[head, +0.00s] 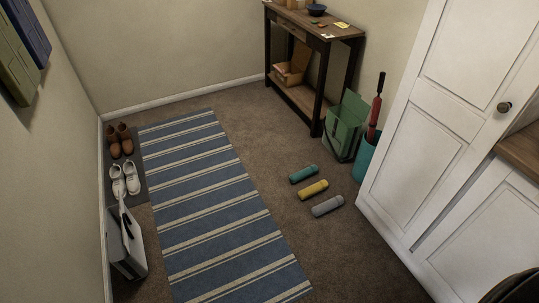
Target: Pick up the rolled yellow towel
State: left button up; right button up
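A rolled yellow towel (313,189) lies on the brown carpet, right of the striped rug. It lies between a rolled teal towel (303,174) behind it and a rolled grey towel (327,205) in front of it. The three rolls lie roughly parallel with small gaps between them. Nothing covers the yellow roll. Neither of my grippers shows in the head view.
A blue and cream striped rug (212,210) runs along the floor. Shoes on a dark mat (138,183) and a grey case (128,245) line the left wall. A console table (342,33), green bag (345,128), teal bin (367,157) and white cabinet (450,110) stand right. Carpet near the rolls is clear.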

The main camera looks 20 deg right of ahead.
aim_at(305, 193)
jog(key=i+z, duration=0.1)
jog(key=i, duration=0.4)
jog(key=i+j+z, duration=0.15)
jog(key=i, duration=0.3)
jog(key=i+j+z, duration=0.1)
jog(key=i, duration=0.4)
